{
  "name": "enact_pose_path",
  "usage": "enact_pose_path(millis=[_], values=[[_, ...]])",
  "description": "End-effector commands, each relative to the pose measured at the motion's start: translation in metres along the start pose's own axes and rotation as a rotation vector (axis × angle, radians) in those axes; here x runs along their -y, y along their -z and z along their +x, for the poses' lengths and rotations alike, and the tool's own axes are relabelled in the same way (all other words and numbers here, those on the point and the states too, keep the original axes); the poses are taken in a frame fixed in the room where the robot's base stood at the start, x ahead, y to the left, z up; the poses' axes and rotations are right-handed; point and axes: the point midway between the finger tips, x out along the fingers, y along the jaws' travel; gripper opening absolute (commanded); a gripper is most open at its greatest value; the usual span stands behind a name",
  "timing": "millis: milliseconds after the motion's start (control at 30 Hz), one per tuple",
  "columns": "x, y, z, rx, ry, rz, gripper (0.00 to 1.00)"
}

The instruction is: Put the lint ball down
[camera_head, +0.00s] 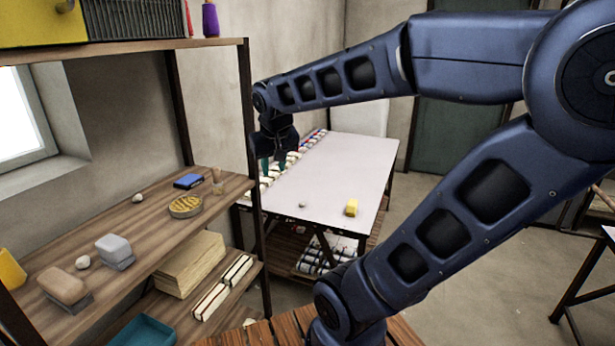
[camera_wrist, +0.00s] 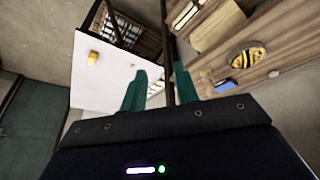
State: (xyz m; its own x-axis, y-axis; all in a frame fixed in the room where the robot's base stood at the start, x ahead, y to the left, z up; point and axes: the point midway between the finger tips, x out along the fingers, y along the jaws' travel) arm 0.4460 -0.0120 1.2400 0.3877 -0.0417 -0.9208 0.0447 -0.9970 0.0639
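A small pale grey ball (camera_head: 303,204), which looks like the lint ball, sits on the white table (camera_head: 335,165) near its front edge. Two similar small pale lumps lie on the wooden shelf, one at the back (camera_head: 137,198) and one near the front (camera_head: 83,262). My gripper (camera_head: 274,166) hangs over the left side of the table, left of and beyond the ball. In the wrist view its two teal fingers (camera_wrist: 160,86) stand apart with nothing seen between them.
A yellow block (camera_head: 351,208) sits on the table right of the ball. A row of small rolls lines the table's left edge. The wooden shelf (camera_head: 150,240) with its dark post (camera_head: 250,130) stands close left of my gripper. The table's middle is clear.

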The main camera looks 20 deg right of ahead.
Motion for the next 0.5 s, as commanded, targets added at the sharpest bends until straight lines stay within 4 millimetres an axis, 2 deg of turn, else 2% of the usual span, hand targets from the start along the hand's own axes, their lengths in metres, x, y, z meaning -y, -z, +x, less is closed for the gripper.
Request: enact_pose_path(millis=[33, 100, 200, 333, 500], values=[[-0.016, -0.012, -0.003, 0.0, 0.002, 0.023, 0.3], [-0.033, -0.028, -0.004, 0.002, 0.009, 0.039, 0.3], [-0.049, -0.047, -0.007, 0.001, 0.022, 0.053, 0.3], [-0.06, -0.064, -0.008, -0.001, 0.034, 0.065, 0.3], [-0.064, -0.072, -0.008, -0.003, 0.04, 0.066, 0.3]])
